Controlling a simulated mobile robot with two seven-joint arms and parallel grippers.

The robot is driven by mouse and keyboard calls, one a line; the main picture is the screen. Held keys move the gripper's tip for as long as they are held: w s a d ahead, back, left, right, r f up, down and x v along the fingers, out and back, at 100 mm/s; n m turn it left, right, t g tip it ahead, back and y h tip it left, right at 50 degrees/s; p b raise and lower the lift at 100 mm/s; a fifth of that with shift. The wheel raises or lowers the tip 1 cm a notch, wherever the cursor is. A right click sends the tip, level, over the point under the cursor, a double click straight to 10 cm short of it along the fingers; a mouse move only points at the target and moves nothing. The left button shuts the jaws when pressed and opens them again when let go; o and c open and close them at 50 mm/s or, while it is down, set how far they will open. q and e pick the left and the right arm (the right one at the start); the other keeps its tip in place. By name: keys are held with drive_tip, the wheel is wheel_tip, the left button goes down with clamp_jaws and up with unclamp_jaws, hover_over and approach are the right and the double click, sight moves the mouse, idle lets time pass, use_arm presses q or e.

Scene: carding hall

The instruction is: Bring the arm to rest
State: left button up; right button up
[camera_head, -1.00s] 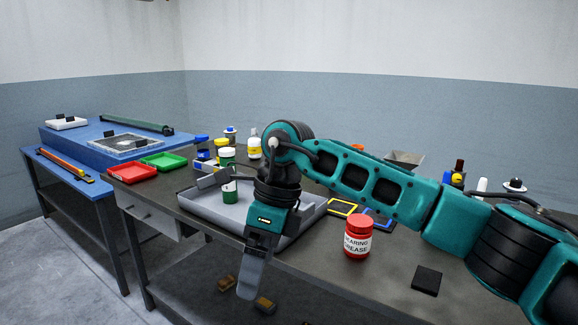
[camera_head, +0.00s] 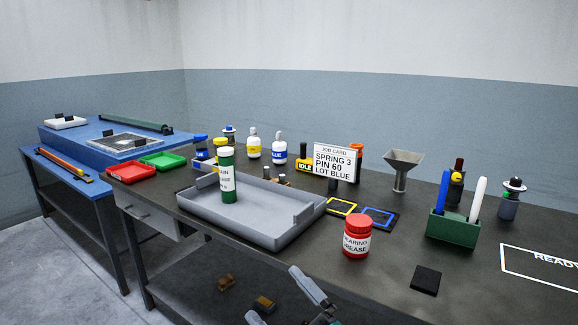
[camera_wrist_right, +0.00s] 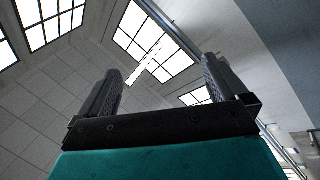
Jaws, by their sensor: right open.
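My right gripper (camera_head: 271,291) shows at the bottom edge of the head view, low in front of the bench (camera_head: 390,285). Its two fingers are apart with nothing between them. In the right wrist view the same gripper (camera_wrist_right: 162,68) is open and empty, with windows and ceiling behind it. Most of my right arm is out of the head view. My left gripper is not in view. A green bottle with a white lid (camera_head: 226,165) stands upright in the grey tray (camera_head: 270,235) on the bench, clear of the gripper.
A red grease jar (camera_head: 357,238) stands near the bench's front edge, with a black pad (camera_head: 426,280) to its right. A job card (camera_head: 334,160), a funnel (camera_head: 404,160) and a green pen holder (camera_head: 453,228) stand farther back. Red (camera_head: 131,172) and green trays (camera_head: 162,161) lie left.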

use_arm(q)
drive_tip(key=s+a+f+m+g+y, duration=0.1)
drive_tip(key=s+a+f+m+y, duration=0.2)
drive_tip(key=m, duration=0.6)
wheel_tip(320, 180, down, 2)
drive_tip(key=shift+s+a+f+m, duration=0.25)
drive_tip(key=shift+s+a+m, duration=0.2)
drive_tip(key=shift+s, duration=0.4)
use_arm(e)
drive_tip(key=s+d+f+m+g+h, duration=0.2)
drive_tip(key=s+d+f+m+h, duration=0.4)
drive_tip(key=f, duration=0.6)
drive_tip(key=s+d+f+m+g+h, duration=0.3)
drive_tip(key=s+d+f+m+h, duration=0.4)
drive_tip(key=d+f, duration=0.5)
drive_tip(key=s+d+m, duration=0.1)
drive_tip(key=s+m, duration=0.1)
drive_tip(key=s, duration=0.1)
